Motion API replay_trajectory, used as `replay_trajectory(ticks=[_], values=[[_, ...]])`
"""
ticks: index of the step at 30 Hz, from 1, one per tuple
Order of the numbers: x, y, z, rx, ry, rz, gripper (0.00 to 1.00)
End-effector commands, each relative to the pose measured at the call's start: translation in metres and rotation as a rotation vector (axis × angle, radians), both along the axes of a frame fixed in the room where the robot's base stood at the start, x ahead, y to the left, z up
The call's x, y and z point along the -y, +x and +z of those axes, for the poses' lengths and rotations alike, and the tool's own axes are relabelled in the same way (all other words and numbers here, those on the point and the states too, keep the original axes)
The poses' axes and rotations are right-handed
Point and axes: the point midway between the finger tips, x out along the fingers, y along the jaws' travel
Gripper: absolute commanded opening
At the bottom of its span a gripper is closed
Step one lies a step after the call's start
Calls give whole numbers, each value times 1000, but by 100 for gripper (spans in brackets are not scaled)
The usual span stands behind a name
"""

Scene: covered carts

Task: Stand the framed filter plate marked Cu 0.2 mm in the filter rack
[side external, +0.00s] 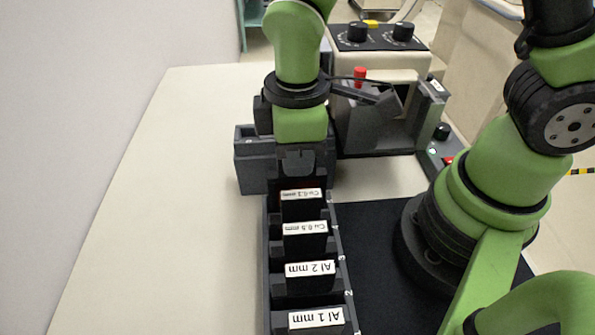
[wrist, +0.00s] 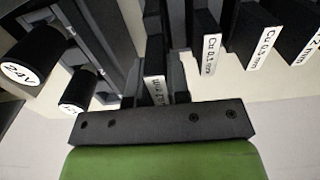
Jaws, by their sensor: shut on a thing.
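My gripper (side external: 300,165) points down at the far end of the dark filter rack (side external: 271,290). In the wrist view my gripper (wrist: 162,92) is shut on a dark framed plate (wrist: 156,68). Its white label is partly covered by the fingers, and only part of "mm" text shows. In the side view this plate is hidden behind the nearer plates and my gripper. It is in line with the rack's row, but I cannot tell whether it rests in a slot. The rack holds plates marked Cu 0.1 mm (wrist: 210,55), Cu 0.5 mm (side external: 305,228), Al 2 mm (side external: 310,268) and Al 1 mm (side external: 316,319).
A grey box (side external: 255,165) stands left of my gripper, beyond the rack. A device with black knobs (side external: 375,33) and a red button (side external: 360,76) stands behind. Black cylinders, one marked 24V (wrist: 32,58), are in the wrist view. The table (side external: 165,190) left of the rack is clear.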

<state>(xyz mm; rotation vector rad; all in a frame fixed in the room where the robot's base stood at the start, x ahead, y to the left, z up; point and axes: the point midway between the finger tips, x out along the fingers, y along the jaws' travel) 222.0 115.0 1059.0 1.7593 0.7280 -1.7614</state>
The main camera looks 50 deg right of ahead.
Motion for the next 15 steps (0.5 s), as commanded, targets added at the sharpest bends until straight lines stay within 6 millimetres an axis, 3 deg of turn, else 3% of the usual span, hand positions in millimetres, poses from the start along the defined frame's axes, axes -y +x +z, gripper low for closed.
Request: replay_trajectory(ticks=[6,15], values=[[1,-1,-31,-4,-3,0,0],[0,0,-34,0,0,1,0]])
